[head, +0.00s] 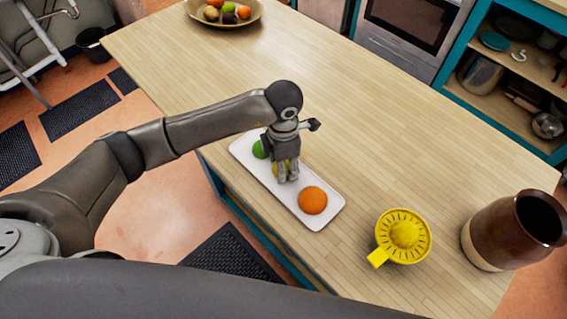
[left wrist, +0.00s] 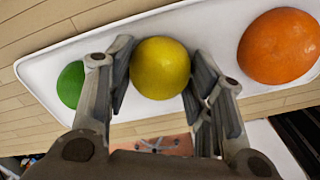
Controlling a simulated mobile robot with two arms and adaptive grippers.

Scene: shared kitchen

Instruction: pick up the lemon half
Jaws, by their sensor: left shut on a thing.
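The lemon half (left wrist: 160,67) is yellow and sits between the two fingers of my left gripper (left wrist: 157,80) in the left wrist view. In the head view, my left gripper (head: 287,172) points down over the middle of a white tray (head: 325,216), and only a sliver of the lemon half (head: 278,166) shows behind the fingers. The gripper is shut on the lemon half. A green fruit half (head: 259,149) lies on the tray to its left, and an orange half (head: 312,200) lies to its right. I cannot tell whether the lemon half touches the tray.
A yellow citrus juicer (head: 403,237) and a brown jug (head: 510,230) stand right of the tray on the wooden counter (head: 400,150). A fruit bowl (head: 223,18) stands at the far end. The counter's middle is clear.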

